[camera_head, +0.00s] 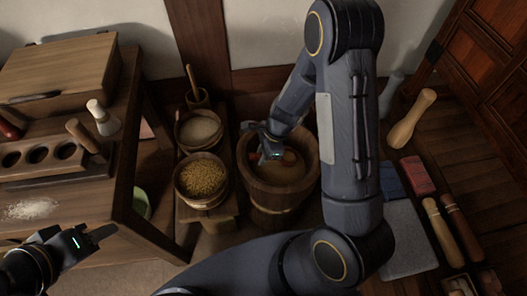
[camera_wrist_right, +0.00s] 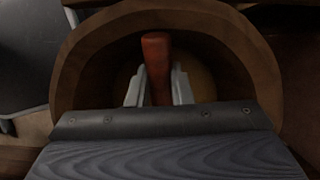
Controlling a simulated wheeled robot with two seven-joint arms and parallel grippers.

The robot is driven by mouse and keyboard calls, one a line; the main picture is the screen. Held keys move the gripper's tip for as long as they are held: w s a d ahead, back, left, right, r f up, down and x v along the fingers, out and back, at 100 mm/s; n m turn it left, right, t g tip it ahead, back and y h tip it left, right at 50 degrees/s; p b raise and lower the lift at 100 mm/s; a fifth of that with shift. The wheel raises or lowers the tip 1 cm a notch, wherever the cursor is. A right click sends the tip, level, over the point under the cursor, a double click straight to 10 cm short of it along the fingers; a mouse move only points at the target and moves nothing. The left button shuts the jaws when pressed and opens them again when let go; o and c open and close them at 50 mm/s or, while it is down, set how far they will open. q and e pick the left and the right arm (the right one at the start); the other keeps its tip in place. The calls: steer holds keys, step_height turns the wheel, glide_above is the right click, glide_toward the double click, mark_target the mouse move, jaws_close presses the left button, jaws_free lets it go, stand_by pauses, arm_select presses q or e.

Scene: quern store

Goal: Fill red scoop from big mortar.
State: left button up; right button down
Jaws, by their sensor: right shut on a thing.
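The big mortar (camera_head: 273,205) is a large wooden tub on the floor at the middle of the head view, with pale brown contents inside. My right gripper (camera_head: 272,153) reaches down into its mouth. In the right wrist view the mortar's rim (camera_wrist_right: 258,62) curves around the gripper (camera_wrist_right: 158,88), whose two pale fingers are shut on the red handle of the red scoop (camera_wrist_right: 157,60). The scoop's bowl is hidden, so I cannot tell what is in it. My left gripper (camera_head: 92,238) is at the lower left, its fingers apart and empty.
Left of the mortar, a low stand holds a bowl of yellow grain (camera_head: 203,178) and a bowl of pale meal (camera_head: 198,130). A wooden bench (camera_head: 100,200) with a pale powder heap (camera_head: 31,208) stands left. A grey slab (camera_head: 408,240) and wooden pestles (camera_head: 411,118) lie right.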

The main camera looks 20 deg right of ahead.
steer(key=shift+a+r+h+p, duration=0.2)
steer(key=shift+r+p, duration=0.25)
steer(key=shift+p, duration=0.35)
steer(key=shift+a+r+h+p, duration=0.1)
steer(key=shift+r+h+p, duration=0.1)
steer(key=shift+r+p, duration=0.4)
steer(key=h+p, duration=0.1)
steer(key=p, duration=0.3)
steer(key=shift+a+h+p, duration=0.1)
steer(key=shift+h+p, duration=0.2)
steer(key=shift+p, duration=0.05)
steer(key=shift+g+h, duration=0.3)
steer(key=shift+h, duration=0.3)
step_height(320, 180, up, 6)
steer(key=p, duration=0.7)
steer(key=shift+w+f, duration=0.1)
steer(key=shift+f, duration=0.05)
step_height(320, 180, up, 25)
steer(key=w+d+n+p, duration=0.2)
steer(key=n+p, duration=0.8)
steer(key=n, duration=1)
